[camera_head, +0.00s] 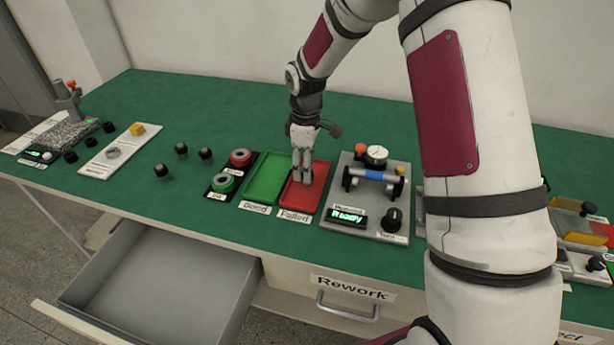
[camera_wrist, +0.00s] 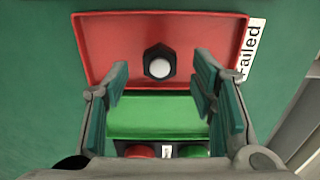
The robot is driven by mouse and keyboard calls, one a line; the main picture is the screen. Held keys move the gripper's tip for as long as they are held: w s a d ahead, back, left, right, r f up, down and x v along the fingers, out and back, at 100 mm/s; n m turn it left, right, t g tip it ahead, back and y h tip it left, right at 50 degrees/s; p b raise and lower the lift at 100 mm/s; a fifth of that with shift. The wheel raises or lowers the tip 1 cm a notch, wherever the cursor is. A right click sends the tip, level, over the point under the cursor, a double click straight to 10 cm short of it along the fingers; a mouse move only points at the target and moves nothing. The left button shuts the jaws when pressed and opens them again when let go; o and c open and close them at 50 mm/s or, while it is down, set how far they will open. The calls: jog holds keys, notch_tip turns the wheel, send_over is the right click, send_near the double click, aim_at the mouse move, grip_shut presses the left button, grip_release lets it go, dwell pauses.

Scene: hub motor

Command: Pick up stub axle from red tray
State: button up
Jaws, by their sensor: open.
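The red tray (camera_head: 306,202), labelled "Failed", lies on the green bench in the head view; it also shows in the wrist view (camera_wrist: 105,50). The stub axle (camera_wrist: 159,62) stands in the tray, seen end-on as a dark hexagonal part with a pale round top. In the head view I cannot make it out behind my gripper. My gripper (camera_head: 302,178) points down over the red tray. In the wrist view my gripper (camera_wrist: 160,80) is open and empty, with one finger on each side, and the axle appears between and just beyond the fingertips.
A green tray (camera_head: 265,180) labelled "Good" lies left of the red tray. Red and green buttons (camera_head: 232,172) are further left. A grey test fixture (camera_head: 368,206) with a blue cylinder stands close on the right. A drawer (camera_head: 160,285) is open below the bench.

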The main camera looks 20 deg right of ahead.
jog(key=shift+d+f, duration=0.1)
jog(key=shift+f, duration=1.4)
jog(key=shift+c, duration=0.2)
grip_shut()
jog(key=shift+r, duration=0.15)
